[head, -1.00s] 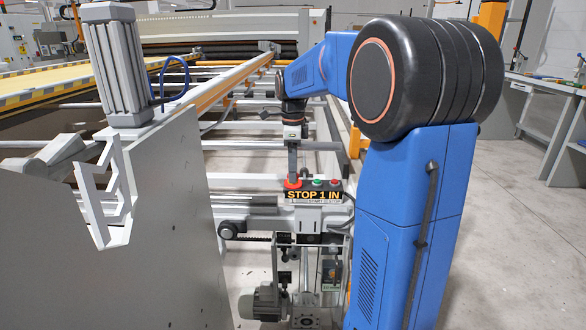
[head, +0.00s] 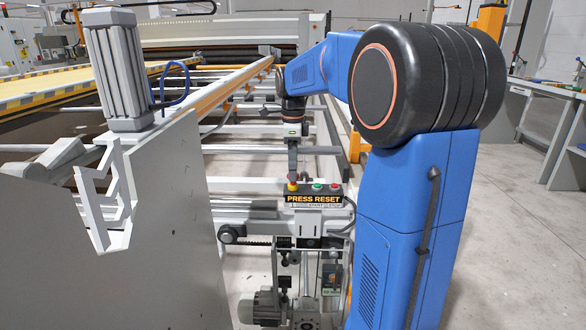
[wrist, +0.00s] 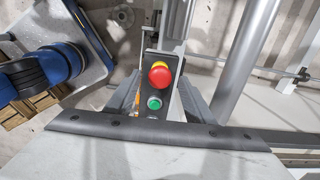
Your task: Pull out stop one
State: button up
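The stop is a red mushroom button (wrist: 160,75) with a yellow collar, on a dark control box (wrist: 148,112) in the wrist view. In the head view, the yellow collar (head: 292,187) shows at the left end of the box, right under my gripper (head: 293,178). The display (head: 313,199) on the box front reads "PRESS RESET". My gripper points straight down over the stop, its tip at or just above it. Contact is unclear, and the finger opening cannot be made out.
A green button (head: 317,186) and a smaller red button (head: 333,187) sit right of the stop. A grey panel (head: 160,220) with a bracket stands to the left. Rails and rollers run behind the box. Open floor (head: 510,230) lies at right.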

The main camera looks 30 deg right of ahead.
notch_tip(320, 180, up, 17)
jog(key=shift+r, duration=0.15)
dwell(0.7)
dwell(0.4)
jog(key=s+a+f+n+t, duration=0.1)
jog(key=s+a+f+n, duration=0.4)
jog(key=s+n, duration=0.15)
jog(key=s+a+f+n+t, duration=0.1)
jog(key=s+a+f+n, duration=0.4)
jog(key=s, duration=0.3)
jog(key=s+a+f+n+t, duration=0.1)
jog(key=s+a+f+n, duration=0.1)
jog(key=s+f+n, duration=0.4)
jog(key=s+a+f+n+t, duration=0.1)
jog(key=s+a+f+n, duration=0.2)
jog(key=s+f+n, duration=0.4)
notch_tip(320, 180, down, 4)
jog(key=shift+s+a+r+t, duration=0.15)
jog(key=shift+s+a+t, duration=0.2)
jog(key=shift+s, duration=0.75)
